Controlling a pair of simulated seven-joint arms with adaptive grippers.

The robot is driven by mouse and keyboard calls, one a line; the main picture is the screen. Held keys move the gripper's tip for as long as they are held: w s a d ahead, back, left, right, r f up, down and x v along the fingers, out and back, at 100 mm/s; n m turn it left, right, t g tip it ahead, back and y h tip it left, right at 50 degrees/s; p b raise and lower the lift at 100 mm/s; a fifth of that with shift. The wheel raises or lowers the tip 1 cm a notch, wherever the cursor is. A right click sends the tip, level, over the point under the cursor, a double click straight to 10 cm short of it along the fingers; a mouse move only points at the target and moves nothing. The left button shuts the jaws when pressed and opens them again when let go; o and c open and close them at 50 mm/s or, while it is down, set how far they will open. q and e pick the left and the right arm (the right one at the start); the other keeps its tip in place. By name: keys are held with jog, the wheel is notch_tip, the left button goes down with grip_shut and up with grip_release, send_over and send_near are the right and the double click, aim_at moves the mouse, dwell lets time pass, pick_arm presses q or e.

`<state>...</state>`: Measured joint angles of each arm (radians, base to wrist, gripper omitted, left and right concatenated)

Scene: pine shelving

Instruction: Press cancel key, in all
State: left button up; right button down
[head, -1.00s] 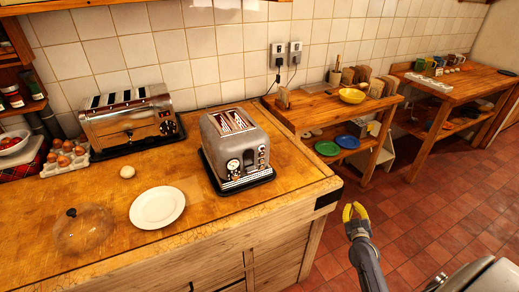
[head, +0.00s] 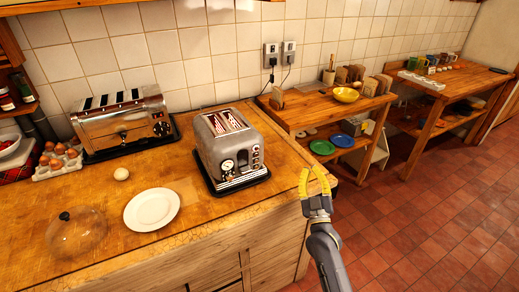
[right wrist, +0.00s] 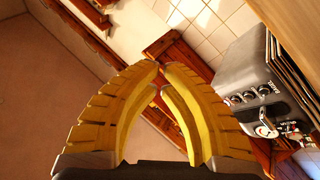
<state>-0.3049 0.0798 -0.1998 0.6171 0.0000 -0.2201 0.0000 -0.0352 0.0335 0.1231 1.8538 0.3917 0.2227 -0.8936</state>
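A grey two-slot toaster (head: 230,132) stands on a dark base near the counter's right end. Its front has a dial (head: 228,166) and a column of small round controls (head: 256,158); their labels are too small to read. In the right wrist view the toaster (right wrist: 238,70) is at the right, with its round controls (right wrist: 249,95) in a row. My right gripper (head: 315,170), with yellow fingers, is in front and to the right of the toaster, apart from it. In the right wrist view its fingertips (right wrist: 160,66) meet, with nothing between them. My left gripper is not in view.
A wider chrome toaster (head: 122,118) stands behind left. A white plate (head: 152,209), a glass dome (head: 77,235), an egg (head: 121,174) and an egg carton (head: 60,160) are on the counter (head: 200,220).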

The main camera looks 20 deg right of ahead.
aim_at(256, 148)
jog(key=s+a+r+t+y, duration=0.1)
jog(key=a+r, duration=0.3)
jog(key=a, duration=0.2)
jog(key=s+a+r+n+t+y, duration=0.1)
jog(key=s+a+r+y, duration=0.1)
jog(key=a+r, duration=0.2)
jog(key=a, duration=0.3)
jog(key=shift+s+a+y, duration=0.15)
jog(key=shift+y, duration=0.15)
jog(key=w+a, duration=0.1)
jog(key=w, duration=0.7)
jog(key=shift+w+a, duration=0.3)
jog(key=shift+a, duration=0.1)
jog(key=c, duration=2.1)
grip_release()
grip_shut()
jog(key=shift+w, duration=0.2)
